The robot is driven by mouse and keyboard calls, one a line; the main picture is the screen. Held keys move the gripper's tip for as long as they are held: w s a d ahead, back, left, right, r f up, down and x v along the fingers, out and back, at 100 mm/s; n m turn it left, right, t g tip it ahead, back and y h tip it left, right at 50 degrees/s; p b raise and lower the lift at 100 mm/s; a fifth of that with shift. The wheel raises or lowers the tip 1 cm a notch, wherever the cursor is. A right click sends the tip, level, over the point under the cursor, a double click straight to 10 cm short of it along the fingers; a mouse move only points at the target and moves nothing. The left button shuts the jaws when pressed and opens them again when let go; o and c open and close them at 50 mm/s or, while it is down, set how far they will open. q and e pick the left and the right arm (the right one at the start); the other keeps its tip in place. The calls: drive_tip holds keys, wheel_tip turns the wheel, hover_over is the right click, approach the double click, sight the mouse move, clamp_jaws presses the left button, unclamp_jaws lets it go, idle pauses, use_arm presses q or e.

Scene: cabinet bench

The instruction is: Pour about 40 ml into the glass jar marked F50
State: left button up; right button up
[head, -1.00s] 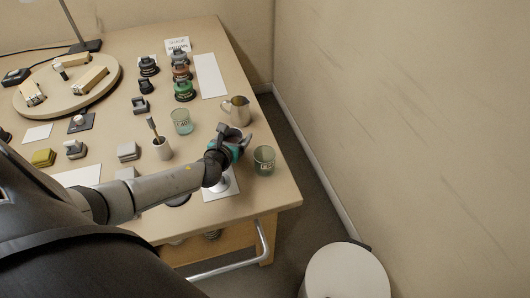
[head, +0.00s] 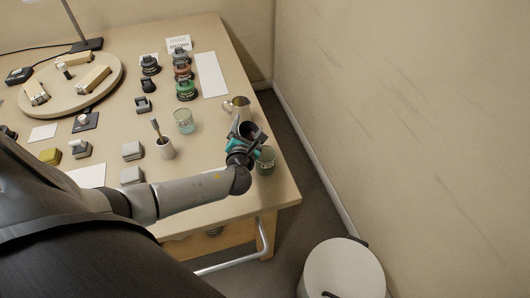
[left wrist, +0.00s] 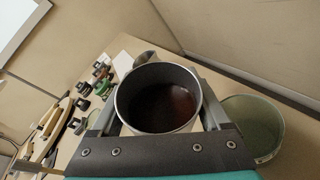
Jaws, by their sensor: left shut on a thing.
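My left gripper (head: 246,139) is shut on a round metal cup (left wrist: 158,98) with a dark inside. Dark reddish-brown liquid lies in the cup in the left wrist view. The dark mouth of the cup shows in the head view (head: 250,131). A greenish glass jar (head: 266,160) stands near the table's right edge, just beside and below the gripper. It also shows at the right of the left wrist view (left wrist: 254,122), partly cut by the finger. Its label is too small to read. A second glass jar (head: 184,121) stands farther left. My right gripper is out of view.
A metal pitcher (head: 237,106) stands close behind the held cup. A light holder with a brush (head: 164,148) stands to the left. Several dark-lidded jars, a white sheet (head: 210,74) and a round wooden board (head: 72,86) lie farther back. A white bin (head: 342,272) stands on the floor.

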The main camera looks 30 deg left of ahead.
use_arm(q)
drive_tip(key=shift+d+r+m, duration=0.2)
drive_tip(key=shift+d+r, duration=0.05)
drive_tip(key=shift+r, duration=0.2)
drive_tip(key=shift+d+r+m, duration=0.2)
drive_tip(key=shift+r, duration=0.25)
drive_tip(key=shift+d+f+m+y+b, duration=0.15)
drive_tip(key=shift+f+m+y+b, duration=0.05)
drive_tip(key=shift+m+y+b, duration=0.25)
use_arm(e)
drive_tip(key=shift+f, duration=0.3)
use_arm(q)
drive_tip(key=shift+w+d+f+m+t+b, duration=0.15)
drive_tip(key=shift+m+t+b, duration=0.1)
drive_tip(key=shift+t+b, duration=0.25)
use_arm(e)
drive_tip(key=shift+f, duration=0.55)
use_arm(q)
drive_tip(key=shift+r+m+y+b, duration=0.45)
drive_tip(key=shift+m+b, duration=0.1)
drive_tip(key=shift+m, duration=0.15)
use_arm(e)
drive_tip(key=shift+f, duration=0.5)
use_arm(q)
drive_tip(key=shift+d+r+m+t+b, duration=0.1)
drive_tip(key=shift+r+m+t+b, duration=0.15)
drive_tip(key=shift+m+b, duration=0.2)
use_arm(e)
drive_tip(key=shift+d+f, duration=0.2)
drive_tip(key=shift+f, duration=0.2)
